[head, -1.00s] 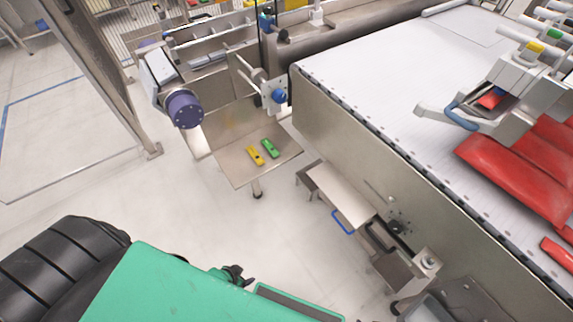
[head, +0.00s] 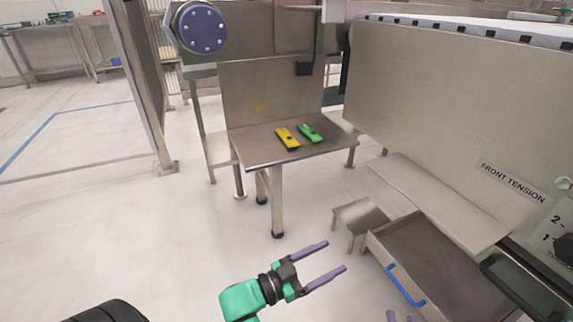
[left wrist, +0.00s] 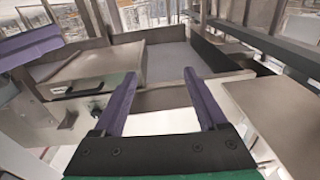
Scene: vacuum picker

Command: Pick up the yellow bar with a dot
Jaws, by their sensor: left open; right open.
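The yellow bar (head: 286,138) lies flat on a small metal table (head: 255,154), with a dark dot near its middle. A green bar (head: 313,135) with a dark spot lies just to its right, apart from it. My left gripper (head: 336,254) is open and empty, in front of and below the tabletop in the head view, well apart from the bars. Its two purple fingers also show spread in the left wrist view (left wrist: 160,76), where I cannot make out either bar.
A metal panel (head: 268,98) stands behind the bars. A large machine side (head: 440,110) is to the right of the table. A low stool (head: 358,216) and an open drawer with a blue handle (head: 405,286) stand right of my left gripper. Floor is clear at left.

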